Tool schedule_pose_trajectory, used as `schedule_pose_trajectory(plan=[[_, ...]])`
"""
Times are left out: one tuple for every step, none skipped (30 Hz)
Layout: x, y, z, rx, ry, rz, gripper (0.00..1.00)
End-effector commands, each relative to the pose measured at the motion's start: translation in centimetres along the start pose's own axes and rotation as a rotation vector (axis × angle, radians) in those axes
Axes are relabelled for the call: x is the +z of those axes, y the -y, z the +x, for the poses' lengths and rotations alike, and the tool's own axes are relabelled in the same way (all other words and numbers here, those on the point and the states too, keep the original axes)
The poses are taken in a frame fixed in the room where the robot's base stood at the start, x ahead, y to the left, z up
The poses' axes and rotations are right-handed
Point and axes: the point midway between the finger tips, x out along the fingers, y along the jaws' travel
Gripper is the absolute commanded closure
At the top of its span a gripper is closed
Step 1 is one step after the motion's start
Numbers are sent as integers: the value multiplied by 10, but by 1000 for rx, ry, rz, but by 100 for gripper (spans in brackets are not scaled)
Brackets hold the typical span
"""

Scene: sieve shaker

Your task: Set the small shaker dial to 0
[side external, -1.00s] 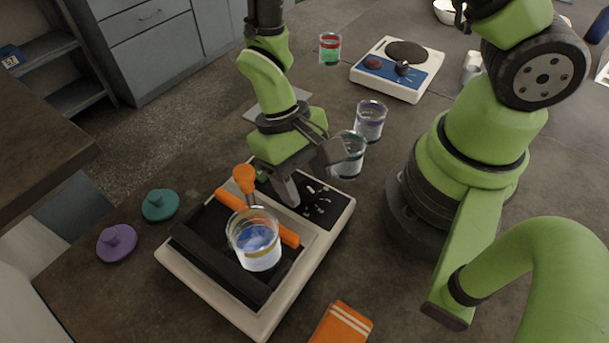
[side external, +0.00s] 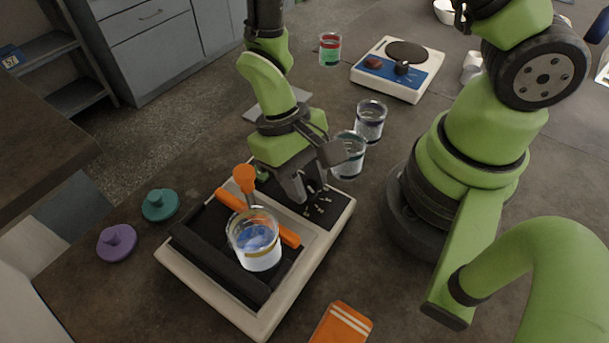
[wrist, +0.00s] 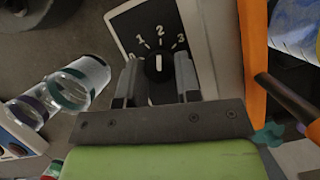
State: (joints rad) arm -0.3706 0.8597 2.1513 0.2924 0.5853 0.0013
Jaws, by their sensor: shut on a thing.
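The shaker (side external: 212,295) is a cream box with a dark top and a black dial panel (wrist: 130,25). In the wrist view the small black dial (wrist: 158,63) sits between my two fingers, and its white line points up at the 2. My gripper (side external: 306,201) reaches down over the panel and is shut on the dial. In the side view the fingers hide the dial.
A beaker of blue contents (side external: 257,246) stands on the shaker beside an orange bar (side external: 228,200) and orange knob (side external: 244,177). Two clear beakers (side external: 349,157) (side external: 370,120) stand close behind the gripper. A hot plate (side external: 385,84) is farther back.

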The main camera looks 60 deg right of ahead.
Motion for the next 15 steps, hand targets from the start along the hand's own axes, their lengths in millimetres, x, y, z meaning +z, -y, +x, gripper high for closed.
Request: schedule_pose_trajectory(plan=[[0,-1,0,2,1,-4,92],[0,-1,0,3,1,-6,92],[0,-1,0,4,1,-8,92],[0,-1,0,5,1,-11,92],[0,-1,0,7,1,-15,92],[0,-1,0,9,1,-20,92],[0,-1,0,11,1,-25,92],[0,0,0,13,1,-31,92],[0,0,0,17,1,-41,92],[0,0,0,21,1,-51,92],[0,0,0,25,2,-62,92],[0,0,0,31,2,-77,92],[0,0,0,37,3,-91,92],[1,0,0,43,3,-106,92],[1,0,0,52,3,-129,92]])
